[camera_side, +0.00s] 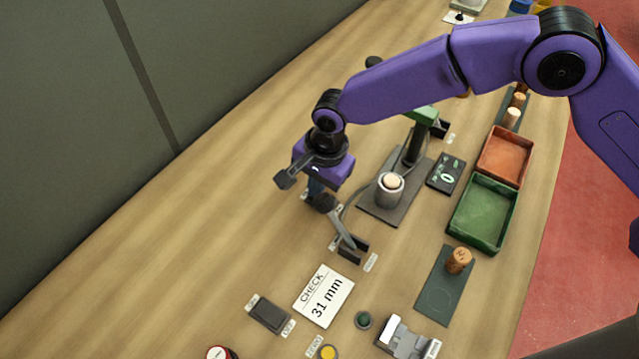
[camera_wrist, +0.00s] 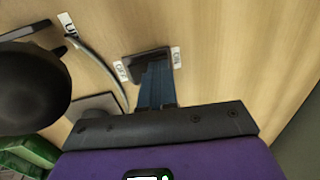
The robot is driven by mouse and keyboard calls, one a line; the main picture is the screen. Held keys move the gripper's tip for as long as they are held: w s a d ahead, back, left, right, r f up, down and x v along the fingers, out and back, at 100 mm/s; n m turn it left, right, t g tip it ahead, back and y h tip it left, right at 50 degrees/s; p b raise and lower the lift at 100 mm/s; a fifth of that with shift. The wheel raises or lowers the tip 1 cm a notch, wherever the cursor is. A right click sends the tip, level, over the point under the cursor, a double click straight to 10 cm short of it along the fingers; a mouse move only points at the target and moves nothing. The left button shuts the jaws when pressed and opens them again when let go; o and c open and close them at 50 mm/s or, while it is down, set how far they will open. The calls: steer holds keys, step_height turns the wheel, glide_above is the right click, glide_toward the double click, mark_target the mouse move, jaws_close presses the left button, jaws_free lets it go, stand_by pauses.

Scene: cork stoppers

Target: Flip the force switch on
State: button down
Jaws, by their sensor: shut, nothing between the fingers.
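A dark rocker switch (camera_wrist: 143,57) lies on the wooden table in the wrist view, with an OFF label on its left and an ON label on its right. No name is readable on it. My gripper (camera_wrist: 156,70) is shut and empty, its blue fingers pointing down over the switch and covering part of it. Whether they touch it I cannot tell. In the side view my gripper (camera_side: 316,188) is low over the table, and the switch beneath it is mostly hidden. Another dark switch with labels (camera_side: 269,315) sits nearer the front of the table.
A lever with a black knob (camera_side: 325,203) stands close beside my gripper; the knob (camera_wrist: 32,85) looms at left in the wrist view. A press stand, a display (camera_side: 446,173), a green tray (camera_side: 454,232) and an orange tray (camera_side: 482,157) are to the right. Table left of my gripper is clear.

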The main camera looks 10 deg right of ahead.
steer(key=shift+s+d+f, duration=0.15)
steer(key=shift+f, duration=0.05)
steer(key=shift+s+d, duration=0.55)
steer(key=shift+r, duration=0.1)
step_height(320, 180, up, 14)
steer(key=s+d, duration=0.1)
steer(key=shift+s+d, duration=0.35)
steer(key=shift+s, duration=0.05)
stand_by(0.4)
steer(key=shift+w+a+r, duration=0.1)
steer(key=shift+w+a, duration=0.35)
steer(key=shift+w, duration=0.15)
